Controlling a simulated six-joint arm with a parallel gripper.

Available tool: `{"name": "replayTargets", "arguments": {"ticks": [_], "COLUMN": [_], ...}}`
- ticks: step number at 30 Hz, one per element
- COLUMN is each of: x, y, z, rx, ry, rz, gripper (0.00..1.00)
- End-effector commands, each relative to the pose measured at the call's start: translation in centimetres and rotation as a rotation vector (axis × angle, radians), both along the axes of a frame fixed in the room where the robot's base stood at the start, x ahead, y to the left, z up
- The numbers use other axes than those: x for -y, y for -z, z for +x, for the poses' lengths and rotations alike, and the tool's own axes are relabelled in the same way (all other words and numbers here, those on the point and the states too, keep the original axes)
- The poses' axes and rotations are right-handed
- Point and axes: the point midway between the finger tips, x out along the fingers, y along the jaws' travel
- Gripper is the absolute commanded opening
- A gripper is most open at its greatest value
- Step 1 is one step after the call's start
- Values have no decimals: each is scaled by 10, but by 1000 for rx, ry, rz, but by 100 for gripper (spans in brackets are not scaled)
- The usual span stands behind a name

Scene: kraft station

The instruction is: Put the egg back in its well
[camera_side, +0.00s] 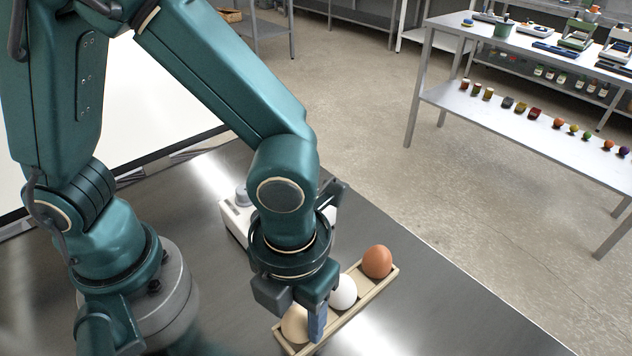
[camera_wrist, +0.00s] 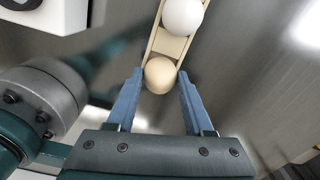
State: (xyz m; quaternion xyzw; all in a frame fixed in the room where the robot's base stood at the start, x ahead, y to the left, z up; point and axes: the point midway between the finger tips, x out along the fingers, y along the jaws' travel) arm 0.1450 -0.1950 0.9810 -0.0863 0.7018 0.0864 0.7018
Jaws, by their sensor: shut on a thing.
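A cream egg (camera_side: 294,324) is at the near end of a narrow wooden tray (camera_side: 373,295) in the side view. My gripper (camera_side: 312,322) points down over that end, with one blue finger in front of the egg. In the wrist view the cream egg (camera_wrist: 160,74) lies between the two fingertips of my gripper (camera_wrist: 160,84), which is shut on it. The egg is at or just above the end well; its underside is hidden, so I cannot tell whether it touches the bottom. A white egg (camera_side: 343,292) sits in the middle well and a brown egg (camera_side: 377,262) in the far well.
A white device (camera_side: 235,215) stands on the metal table (camera_side: 420,310) behind my gripper, partly hidden by my arm. The table right of the tray is clear up to its edge. A shelf (camera_side: 520,115) with small items stands well away.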

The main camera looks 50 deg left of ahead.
Motion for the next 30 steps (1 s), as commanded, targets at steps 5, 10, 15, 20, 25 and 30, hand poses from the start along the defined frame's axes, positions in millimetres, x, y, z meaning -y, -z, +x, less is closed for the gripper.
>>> {"name": "replayTargets", "arguments": {"ticks": [5, 10, 15, 20, 25, 30], "x": [0, 0, 0, 0, 0, 0], "y": [0, 0, 1, 2, 4, 5], "z": [0, 0, 0, 0, 0, 0], "rx": [0, 0, 0, -1, -1, 0], "ry": [0, 0, 0, 0, 0, 0], "rz": [0, 0, 1, 1, 1, 0], "gripper": [21, 21, 21, 21, 21, 21]}}
